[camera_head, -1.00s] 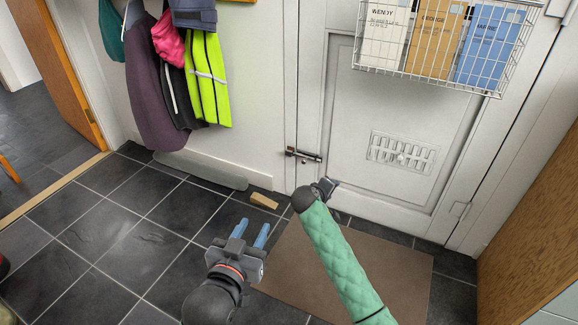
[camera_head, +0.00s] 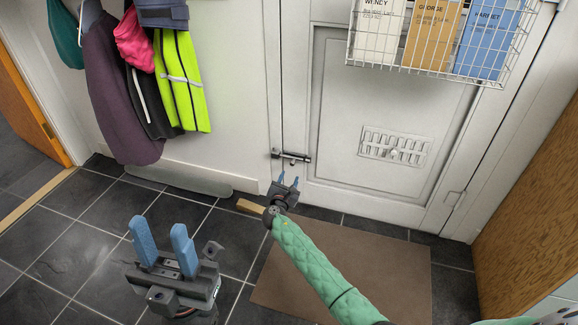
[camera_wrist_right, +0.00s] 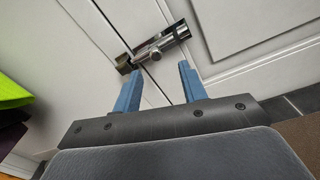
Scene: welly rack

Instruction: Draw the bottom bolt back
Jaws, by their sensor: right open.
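The bottom bolt (camera_head: 291,156) is a small metal slide bolt low on the white door (camera_head: 330,185), crossing the gap to the frame at its left. In the right wrist view the bolt (camera_wrist_right: 160,45) runs across the seam, with a knob sticking out. My right gripper (camera_head: 288,179) is just below the bolt, open and empty. In the right wrist view its blue fingers (camera_wrist_right: 157,88) point at the bolt, with the knob between their lines and apparently apart from them. My left gripper (camera_head: 163,245) is open and empty over the floor at lower left.
A wooden block (camera_head: 249,206) lies on the tiles near my right gripper. A brown mat (camera_head: 350,270) lies before the door. A wire basket (camera_head: 430,55) of mail hangs on the door above a vent (camera_head: 395,147). Coats (camera_head: 120,100) hang at left.

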